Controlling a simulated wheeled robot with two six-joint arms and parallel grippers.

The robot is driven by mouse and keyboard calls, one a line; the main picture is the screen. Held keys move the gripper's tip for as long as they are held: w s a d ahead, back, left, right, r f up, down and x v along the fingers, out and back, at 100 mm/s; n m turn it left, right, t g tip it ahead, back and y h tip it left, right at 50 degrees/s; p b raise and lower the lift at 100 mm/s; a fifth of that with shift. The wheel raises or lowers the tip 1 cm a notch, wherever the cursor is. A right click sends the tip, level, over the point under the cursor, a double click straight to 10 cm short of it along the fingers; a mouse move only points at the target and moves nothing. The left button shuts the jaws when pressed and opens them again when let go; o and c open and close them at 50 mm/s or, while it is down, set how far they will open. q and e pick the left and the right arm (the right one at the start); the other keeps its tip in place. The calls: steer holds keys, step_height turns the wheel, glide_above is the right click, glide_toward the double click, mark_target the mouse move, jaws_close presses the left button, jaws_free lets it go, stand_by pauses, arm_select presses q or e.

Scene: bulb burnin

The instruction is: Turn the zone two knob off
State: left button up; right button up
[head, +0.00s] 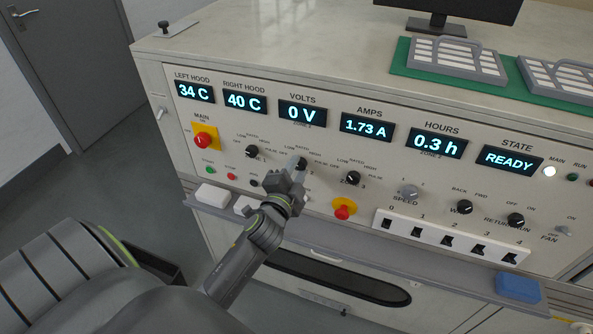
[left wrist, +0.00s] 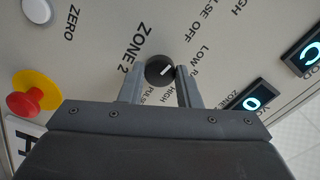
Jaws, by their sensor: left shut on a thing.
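The zone two knob (head: 301,163) is a small dark dial on the sloped control panel, partly hidden by my left gripper (head: 297,177). In the left wrist view the same round black knob (left wrist: 160,69) shows a short white mark slanting up to the right. The ZONE 2 lettering is printed beside it. The two fingers of my left gripper (left wrist: 159,82) lie on either side of the knob and are shut on it. Which printed position the mark points at is hard to tell. My right gripper is in neither view.
The zone one knob (head: 252,151) is to the left and the zone three knob (head: 353,178) to the right. A red emergency button (head: 342,207) sits below right. A red main switch (head: 203,138) is at the left. The volts display (head: 302,114) reads 0 V.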

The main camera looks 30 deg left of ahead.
arm_select(q)
steer(key=shift+f, duration=0.1)
steer(key=o, duration=1)
steer(key=shift+s, duration=0.1)
steer(key=p+v, duration=0.1)
steer(key=v, duration=1.6)
steer(key=shift+s, duration=0.15)
steer(key=shift+a, duration=0.1)
